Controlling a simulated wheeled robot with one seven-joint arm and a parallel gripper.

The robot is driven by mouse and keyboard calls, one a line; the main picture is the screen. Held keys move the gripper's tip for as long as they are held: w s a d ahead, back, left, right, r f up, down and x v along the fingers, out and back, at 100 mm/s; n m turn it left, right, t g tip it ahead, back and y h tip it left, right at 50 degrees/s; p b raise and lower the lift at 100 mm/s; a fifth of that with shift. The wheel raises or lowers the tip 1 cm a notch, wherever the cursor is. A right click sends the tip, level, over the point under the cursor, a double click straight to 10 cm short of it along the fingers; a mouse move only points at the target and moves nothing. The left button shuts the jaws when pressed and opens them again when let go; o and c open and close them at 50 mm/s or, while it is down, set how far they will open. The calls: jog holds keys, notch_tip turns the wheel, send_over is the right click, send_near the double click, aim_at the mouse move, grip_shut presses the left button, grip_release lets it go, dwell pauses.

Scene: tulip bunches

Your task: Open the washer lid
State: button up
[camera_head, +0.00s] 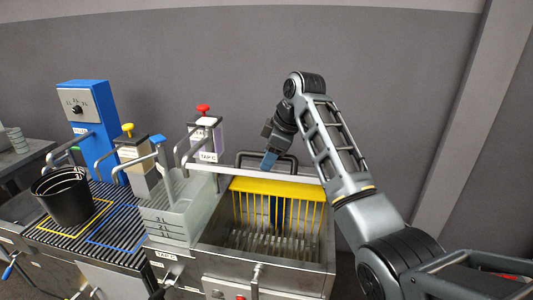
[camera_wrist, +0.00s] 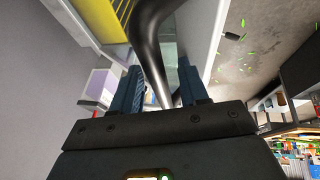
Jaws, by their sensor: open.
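The washer (camera_head: 315,245) is a steel basin right of centre in the head view, with its top uncovered and a yellow comb-like rack inside. Its lid (camera_head: 215,168) appears raised, seen almost edge-on as a pale strip along the back of the basin. A dark bar handle (camera_head: 243,153) shows behind that strip. My gripper (camera_head: 269,160) points down at the handle. In the wrist view, the dark curved handle (camera_wrist: 150,55) runs between the two blue fingers of my open gripper (camera_wrist: 160,90). I cannot tell whether either finger touches it.
A clear water tank (camera_head: 170,218) with bent pipes adjoins the washer on the left. A black bucket (camera_head: 62,196) stands on the slatted top farther left, near a blue dispenser (camera_head: 90,125). A grey wall (camera_head: 400,60) is close behind. The floor (camera_wrist: 265,45) shows in the wrist view.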

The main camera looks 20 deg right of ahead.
jog(key=shift+s+a+f, duration=0.15)
jog(key=shift+s+f, duration=0.1)
jog(key=shift+r, duration=0.1)
jog(key=d+r, duration=0.4)
jog(key=r, duration=0.3)
jog(key=shift+w+d+r+p, duration=0.2)
jog(key=shift+d+r+p, duration=0.1)
dwell(0.8)
jog(key=shift+c, duration=0.2)
